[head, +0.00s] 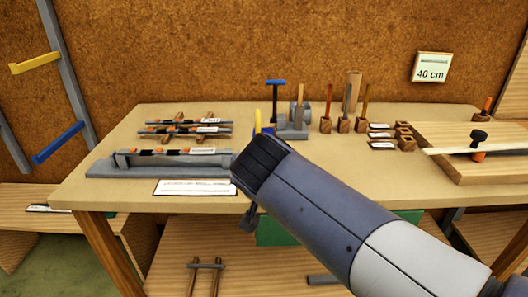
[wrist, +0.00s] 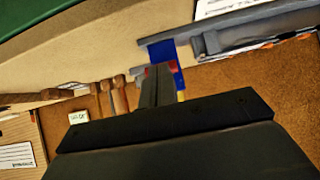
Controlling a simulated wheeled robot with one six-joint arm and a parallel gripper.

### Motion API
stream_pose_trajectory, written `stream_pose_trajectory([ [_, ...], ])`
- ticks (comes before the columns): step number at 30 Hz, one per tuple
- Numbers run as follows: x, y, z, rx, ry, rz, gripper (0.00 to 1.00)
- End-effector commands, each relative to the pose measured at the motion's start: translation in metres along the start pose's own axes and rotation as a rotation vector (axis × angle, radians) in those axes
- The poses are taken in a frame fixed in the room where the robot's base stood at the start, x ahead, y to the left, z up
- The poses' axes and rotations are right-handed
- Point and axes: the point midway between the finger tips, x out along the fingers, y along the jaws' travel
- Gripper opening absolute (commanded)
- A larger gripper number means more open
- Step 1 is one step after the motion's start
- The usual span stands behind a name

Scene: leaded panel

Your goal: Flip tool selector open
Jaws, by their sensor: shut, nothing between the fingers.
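My gripper (wrist: 158,72) is shut and empty in the wrist view, its fingers pointing at a small blue piece (wrist: 162,50) with red and yellow parts beside it. I cannot tell whether the fingers touch it. In the head view my wrist covers the fingers, and a small yellow and blue piece (head: 258,122) shows just above the wrist's dark end. A grey fixture with a blue T-handle (head: 276,84) stands right of it on the bench. I cannot tell for sure which part is the tool selector; its lower part is hidden behind my arm.
A grey rail (head: 100,168) with a bar on it and a white label (head: 195,187) lie left of my wrist on the bench (head: 85,193). Racked bars (head: 185,128) lie behind. Tools in wooden blocks (head: 344,125) stand right, beside a wooden board (head: 440,150).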

Motion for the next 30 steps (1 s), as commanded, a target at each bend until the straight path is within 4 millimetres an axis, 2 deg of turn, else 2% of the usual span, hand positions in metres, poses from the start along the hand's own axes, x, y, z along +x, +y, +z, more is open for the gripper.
stream_pose_trajectory([
  [30, -0.013, 0.001, -0.018, 0.001, 0.000, 0.000, 0.00],
])
